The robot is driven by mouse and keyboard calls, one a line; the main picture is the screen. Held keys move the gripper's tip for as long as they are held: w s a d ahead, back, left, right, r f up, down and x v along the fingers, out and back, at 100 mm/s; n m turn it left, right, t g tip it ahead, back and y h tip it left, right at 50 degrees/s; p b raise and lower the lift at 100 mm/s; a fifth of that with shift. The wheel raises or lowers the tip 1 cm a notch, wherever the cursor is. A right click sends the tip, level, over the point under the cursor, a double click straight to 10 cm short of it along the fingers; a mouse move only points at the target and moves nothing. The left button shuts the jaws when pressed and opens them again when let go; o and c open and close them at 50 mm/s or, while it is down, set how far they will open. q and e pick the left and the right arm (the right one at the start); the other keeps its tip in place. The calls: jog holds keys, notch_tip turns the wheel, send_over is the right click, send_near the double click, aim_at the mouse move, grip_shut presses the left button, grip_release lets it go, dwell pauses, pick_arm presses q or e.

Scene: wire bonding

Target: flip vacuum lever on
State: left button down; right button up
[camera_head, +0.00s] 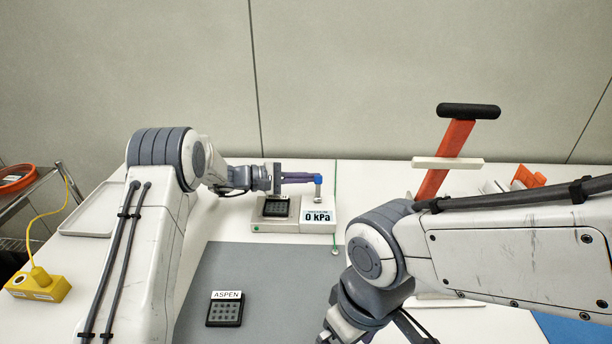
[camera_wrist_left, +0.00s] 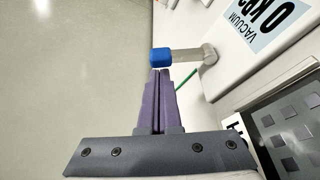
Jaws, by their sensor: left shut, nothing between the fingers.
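The vacuum lever is a short grey arm with a blue knob (camera_head: 318,179), standing up from the white vacuum unit (camera_head: 290,226) at the back of the table. The unit's label (camera_head: 318,216) reads 0 kPa. In the left wrist view the blue knob (camera_wrist_left: 161,58) sits just beyond my fingertips, with the grey lever arm (camera_wrist_left: 192,55) running right from it to the unit. My left gripper (camera_head: 311,178) has its purple fingers shut and empty, with the tips (camera_wrist_left: 161,72) at or very near the knob. I cannot tell whether they touch.
A dark chip tray (camera_head: 276,207) sits on the unit's left part. Another tray labelled ASPEN (camera_head: 225,311) lies on the grey mat (camera_head: 275,275). A red lever with a black handle (camera_head: 468,111) stands at the right. A yellow box (camera_head: 38,284) is at the left.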

pick_arm(q)
jog(key=shift+s+a+r, duration=0.1)
jog(key=shift+s+r, duration=0.05)
jog(key=shift+s, duration=0.05)
dwell(0.3)
